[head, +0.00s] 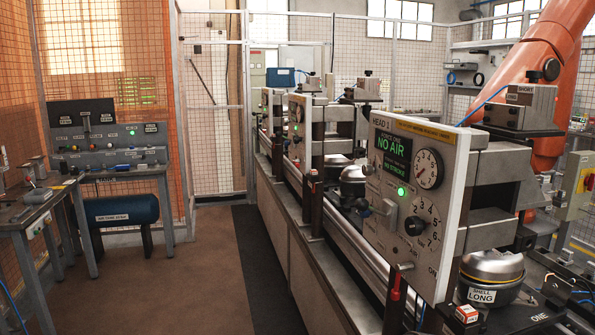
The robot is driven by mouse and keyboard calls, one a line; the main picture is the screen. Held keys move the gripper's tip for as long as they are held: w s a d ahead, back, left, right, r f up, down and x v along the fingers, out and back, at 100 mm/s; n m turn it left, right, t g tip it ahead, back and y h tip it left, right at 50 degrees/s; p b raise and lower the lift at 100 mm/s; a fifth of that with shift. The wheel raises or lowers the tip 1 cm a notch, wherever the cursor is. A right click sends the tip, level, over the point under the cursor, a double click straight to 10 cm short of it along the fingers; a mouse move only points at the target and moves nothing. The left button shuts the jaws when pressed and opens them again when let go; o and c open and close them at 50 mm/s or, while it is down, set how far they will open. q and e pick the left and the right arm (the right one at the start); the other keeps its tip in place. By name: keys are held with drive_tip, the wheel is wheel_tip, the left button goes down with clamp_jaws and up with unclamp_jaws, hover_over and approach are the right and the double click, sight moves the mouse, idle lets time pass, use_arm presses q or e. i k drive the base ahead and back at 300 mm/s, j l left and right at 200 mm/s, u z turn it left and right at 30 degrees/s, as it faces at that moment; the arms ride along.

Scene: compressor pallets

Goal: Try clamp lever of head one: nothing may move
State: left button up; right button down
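The head one panel (400,240) stands at the front right, its "HEAD" label partly legible. Its green-lit display (393,152) reads "NO AIR". A round gauge (428,168) and a lit green lamp (401,191) are on its face. I cannot tell which is the clamp lever. A shell labelled "SHELL LONG" (492,272) sits right of the panel, under the head. Neither of my grippers is in view.
More heads (298,130) stand behind along the bench (280,215). A large orange arm (545,75) rises at the right. A small red-white box (466,314) sits near the shell. A side table (30,205) and blue tank (122,211) are left. The brown floor between is clear.

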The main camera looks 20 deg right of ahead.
sight(362, 203)
drive_tip(key=i+j+z, duration=0.1)
drive_tip(key=i+j, duration=0.15)
drive_tip(key=i+j+z, duration=0.1)
drive_tip(key=i+j, duration=0.15)
drive_tip(key=j, duration=0.25)
drive_tip(key=z, duration=1.35)
